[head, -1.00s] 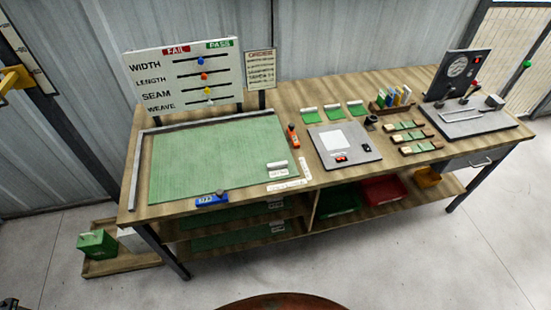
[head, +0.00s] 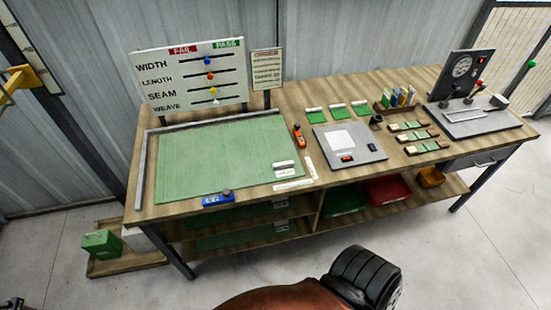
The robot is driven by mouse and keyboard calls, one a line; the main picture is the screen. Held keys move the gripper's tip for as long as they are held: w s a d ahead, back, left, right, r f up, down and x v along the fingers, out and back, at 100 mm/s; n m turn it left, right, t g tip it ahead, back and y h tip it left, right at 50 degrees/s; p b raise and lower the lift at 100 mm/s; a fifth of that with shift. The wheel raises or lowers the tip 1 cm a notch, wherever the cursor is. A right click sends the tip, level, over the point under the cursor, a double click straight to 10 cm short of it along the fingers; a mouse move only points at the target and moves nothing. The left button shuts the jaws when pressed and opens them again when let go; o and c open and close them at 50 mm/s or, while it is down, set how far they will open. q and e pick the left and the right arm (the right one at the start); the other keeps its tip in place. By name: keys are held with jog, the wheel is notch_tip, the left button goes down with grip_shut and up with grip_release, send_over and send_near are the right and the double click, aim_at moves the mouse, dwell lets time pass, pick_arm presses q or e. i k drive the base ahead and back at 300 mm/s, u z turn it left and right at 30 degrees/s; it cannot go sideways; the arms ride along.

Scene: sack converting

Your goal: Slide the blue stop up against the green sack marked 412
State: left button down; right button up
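The blue stop (head: 217,199), with a dark knob on top and small pale marking, sits at the bench's front edge. A large flat green sack (head: 215,160) lies behind it on the bench, with white labels (head: 285,168) at its front right; I cannot read 412 on them. The stop is close to the sack's front edge; I cannot tell if they touch. Grey rails (head: 143,170) run along the sack's left and back sides.
A white scale strip (head: 293,185) and an orange tool (head: 299,136) lie right of the sack. A grey panel (head: 365,155) and several small sacks fill the bench's middle. A gauge board (head: 192,78) stands behind. Folded green sacks (head: 240,236) lie on the lower shelf.

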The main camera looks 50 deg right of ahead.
aim_at(226, 197)
jog(key=i, duration=1)
jog(key=z, duration=0.1)
